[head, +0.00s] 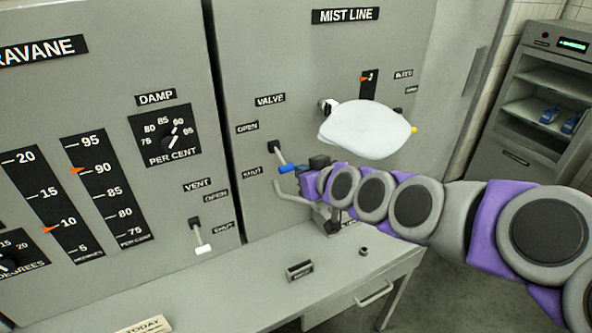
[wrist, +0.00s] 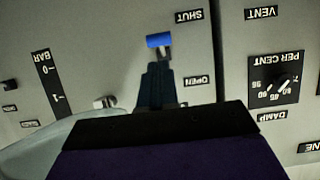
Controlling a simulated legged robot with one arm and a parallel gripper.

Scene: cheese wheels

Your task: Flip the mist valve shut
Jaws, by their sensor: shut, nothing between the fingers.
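The mist valve is a lever with a blue end (head: 290,168) on the grey MIST LINE panel, beneath the VALVE label. It slants down from its pivot (head: 274,146), with the blue end near the height of the SHUT label (head: 252,171). The wrist view is upside down and shows the blue end (wrist: 158,41) beside the SHUT label (wrist: 188,15). My gripper (head: 316,163) is shut and empty, just right of the blue end. In the wrist view its dark fingers (wrist: 155,85) hide the lever's base. I cannot tell whether they touch the lever.
A smooth white rounded body (head: 368,130) stands out in front of the panel above my arm. The VENT lever (head: 199,236) with a white end is lower left. A grey desk (head: 240,295) with a bent metal handle lies below. A shelf cabinet (head: 540,105) is at right.

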